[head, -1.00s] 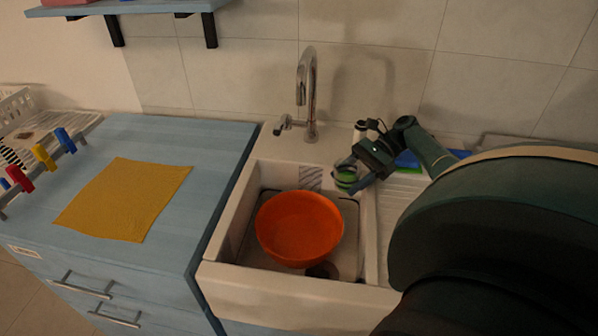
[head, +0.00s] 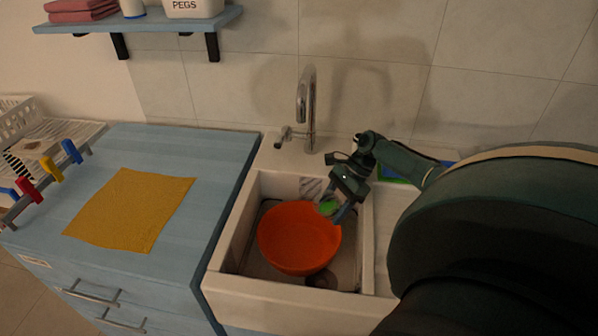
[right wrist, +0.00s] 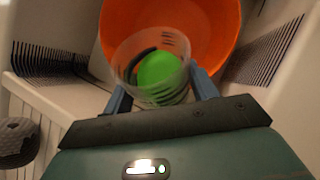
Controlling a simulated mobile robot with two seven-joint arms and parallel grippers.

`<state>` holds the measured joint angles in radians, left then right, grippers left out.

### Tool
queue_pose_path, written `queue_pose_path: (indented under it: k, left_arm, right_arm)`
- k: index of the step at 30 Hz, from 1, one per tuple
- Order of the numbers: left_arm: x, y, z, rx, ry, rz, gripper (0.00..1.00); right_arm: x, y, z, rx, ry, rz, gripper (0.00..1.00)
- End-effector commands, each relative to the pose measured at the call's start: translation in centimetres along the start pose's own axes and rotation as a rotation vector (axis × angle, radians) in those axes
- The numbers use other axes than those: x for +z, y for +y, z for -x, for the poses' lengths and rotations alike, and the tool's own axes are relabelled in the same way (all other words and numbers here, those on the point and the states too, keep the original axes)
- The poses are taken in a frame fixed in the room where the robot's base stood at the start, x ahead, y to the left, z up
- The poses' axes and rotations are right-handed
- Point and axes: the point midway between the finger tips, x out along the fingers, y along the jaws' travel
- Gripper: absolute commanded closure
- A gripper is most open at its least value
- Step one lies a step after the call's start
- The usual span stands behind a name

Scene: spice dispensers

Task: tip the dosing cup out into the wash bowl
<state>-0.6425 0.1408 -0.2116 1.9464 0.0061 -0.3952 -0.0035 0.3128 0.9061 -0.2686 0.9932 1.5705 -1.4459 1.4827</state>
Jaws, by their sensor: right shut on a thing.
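The dosing cup (right wrist: 150,72) is clear with bright green in it and several dark marks on its side. My right gripper (right wrist: 163,94) is shut on it, one blue-grey finger on each side. In the head view the cup (head: 328,208) is partly hidden by my right gripper (head: 339,203), at the back right rim of the wash bowl. I cannot tell how far the cup is tilted. The orange wash bowl (head: 297,243) sits in the sink and shows behind the cup in the right wrist view (right wrist: 213,30). My left gripper is not in view.
The white sink (head: 238,277) surrounds the bowl, with a metal tap (head: 309,105) behind it. A yellow cloth (head: 130,210) lies on the blue counter (head: 215,165) at left. My right arm covers the right side.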

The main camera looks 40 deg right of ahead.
Motion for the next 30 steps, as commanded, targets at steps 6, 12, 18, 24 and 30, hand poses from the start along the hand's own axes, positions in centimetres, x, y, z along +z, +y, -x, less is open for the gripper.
queue_pose_path:
  k: [6,12,18,24,30]
  left_arm:
    - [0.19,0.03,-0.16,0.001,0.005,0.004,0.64]
    - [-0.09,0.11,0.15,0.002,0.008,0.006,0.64]
    - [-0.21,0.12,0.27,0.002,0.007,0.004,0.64]
    - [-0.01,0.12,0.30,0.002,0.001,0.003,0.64]
    - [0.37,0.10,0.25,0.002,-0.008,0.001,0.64]
  right_arm:
    - [-0.26,-0.21,-1.18,-0.002,0.047,-0.003,0.69]
    - [-0.13,-0.25,-1.18,-0.003,0.074,-0.006,0.69]
    - [-0.01,-0.22,-1.13,-0.001,0.100,-0.008,0.69]
    - [0.12,-0.20,-1.06,-0.001,0.128,-0.011,0.69]
    - [0.27,-0.19,-1.00,0.000,0.154,-0.013,0.69]
